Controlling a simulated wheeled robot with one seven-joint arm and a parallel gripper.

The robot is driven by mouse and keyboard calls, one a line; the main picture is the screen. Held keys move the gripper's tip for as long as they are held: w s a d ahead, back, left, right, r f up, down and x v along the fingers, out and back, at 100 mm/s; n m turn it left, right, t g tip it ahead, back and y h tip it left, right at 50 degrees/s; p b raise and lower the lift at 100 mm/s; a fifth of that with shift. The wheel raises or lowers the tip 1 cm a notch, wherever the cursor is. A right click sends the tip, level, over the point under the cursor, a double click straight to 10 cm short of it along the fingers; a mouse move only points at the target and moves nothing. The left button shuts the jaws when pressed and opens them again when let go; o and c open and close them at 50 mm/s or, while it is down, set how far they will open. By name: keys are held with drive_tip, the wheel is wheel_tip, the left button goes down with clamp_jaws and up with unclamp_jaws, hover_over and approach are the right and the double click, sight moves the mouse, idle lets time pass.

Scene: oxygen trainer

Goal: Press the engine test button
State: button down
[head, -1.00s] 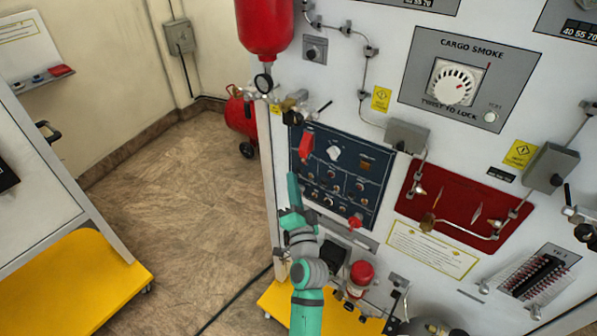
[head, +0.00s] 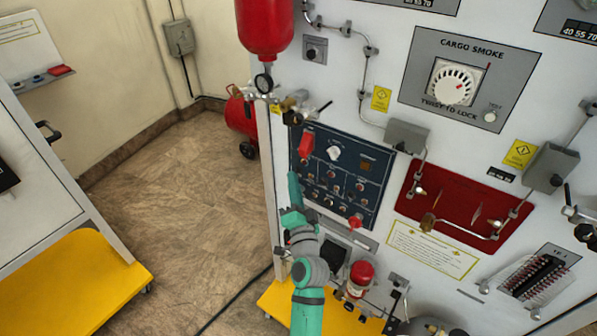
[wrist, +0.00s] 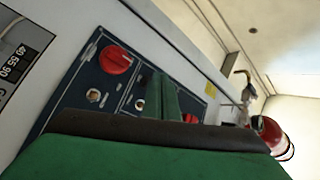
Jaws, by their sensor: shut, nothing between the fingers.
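The dark blue control panel (head: 345,160) is at the lower left of the white trainer face. It carries a white knob (head: 334,153), a red handle (head: 306,146) and several small round controls. I cannot read its labels, so I cannot tell which control is the engine test button. My gripper (head: 293,178) is shut and empty at the panel's left edge, its fingers pointing up. In the wrist view the fingers (wrist: 167,93) overlap the panel (wrist: 80,83), near brass-ringed controls (wrist: 94,96) and a red knob (wrist: 116,59). Whether they touch the panel cannot be told.
A red panel (head: 410,208) with piping is to the right. A red-capped cylinder (head: 361,272) stands below the blue panel, and a red bottle (head: 266,25) hangs above its left side. Open floor (head: 180,210) lies to the left, before a yellow-based cabinet (head: 75,285).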

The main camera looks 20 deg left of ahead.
drive_tip(key=shift+w+d, duration=0.25)
drive_tip(key=shift+w, duration=0.3)
idle(0.7)
drive_tip(key=shift+s, duration=0.15)
drive_tip(key=shift+s+a, duration=0.3)
drive_tip(key=shift+s, duration=0.3)
drive_tip(key=shift+s+a, duration=0.3)
drive_tip(key=shift+s, duration=0.5)
drive_tip(key=shift+s+a, duration=0.25)
drive_tip(key=shift+s, duration=0.5)
drive_tip(key=shift+s+a, duration=0.3)
drive_tip(key=shift+s, duration=0.5)
